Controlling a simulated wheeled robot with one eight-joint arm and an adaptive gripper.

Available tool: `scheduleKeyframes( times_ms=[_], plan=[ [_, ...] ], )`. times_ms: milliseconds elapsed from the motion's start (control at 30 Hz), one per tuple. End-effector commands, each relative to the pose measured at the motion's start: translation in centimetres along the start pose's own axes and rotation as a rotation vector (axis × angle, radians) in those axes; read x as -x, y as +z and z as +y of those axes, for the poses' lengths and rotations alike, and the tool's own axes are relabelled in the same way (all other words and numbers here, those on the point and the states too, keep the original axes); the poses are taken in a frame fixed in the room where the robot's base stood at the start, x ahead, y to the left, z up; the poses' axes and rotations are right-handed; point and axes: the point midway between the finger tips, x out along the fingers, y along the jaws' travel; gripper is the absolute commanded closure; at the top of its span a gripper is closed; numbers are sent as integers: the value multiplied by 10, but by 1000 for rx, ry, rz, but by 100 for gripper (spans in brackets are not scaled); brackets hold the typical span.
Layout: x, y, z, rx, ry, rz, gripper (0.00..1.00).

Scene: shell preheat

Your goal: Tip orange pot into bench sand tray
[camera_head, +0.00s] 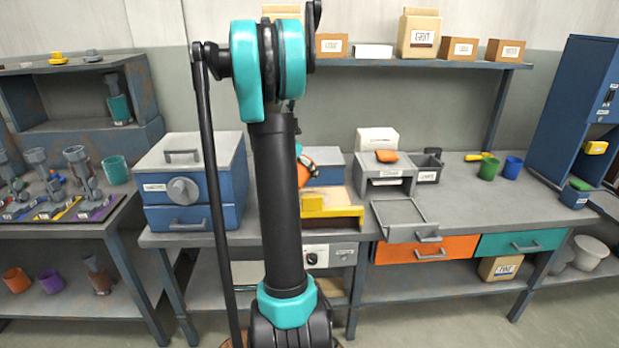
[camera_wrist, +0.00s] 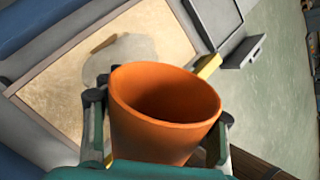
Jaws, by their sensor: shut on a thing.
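My gripper (camera_wrist: 160,108) is shut on the orange pot (camera_wrist: 150,135), with one finger on each side of it. In the wrist view the pot's wide mouth shows and its inside looks empty, though the bottom is dark. The sand tray (camera_wrist: 42,128) lies beyond the pot, with pale sand, a greyish patch and a small brown shape on it. In the head view the pot (camera_head: 306,168) is tilted and partly hidden behind my arm, above the bench. The tray's yellow front (camera_head: 334,221) shows below it; its left part is hidden.
A blue box with a grey lid (camera_head: 190,152) stands left of the tray. Green (camera_head: 489,168) and blue (camera_head: 512,167) pots stand farther right. A loaded shelf (camera_head: 420,63) runs above the bench.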

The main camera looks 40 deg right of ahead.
Motion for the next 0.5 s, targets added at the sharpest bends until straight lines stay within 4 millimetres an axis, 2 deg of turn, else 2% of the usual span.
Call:
scheduleKeyframes(
  times_ms=[500],
  plan=[
    [14, 19, -4, -249, 3, -618, 84]
  ],
)
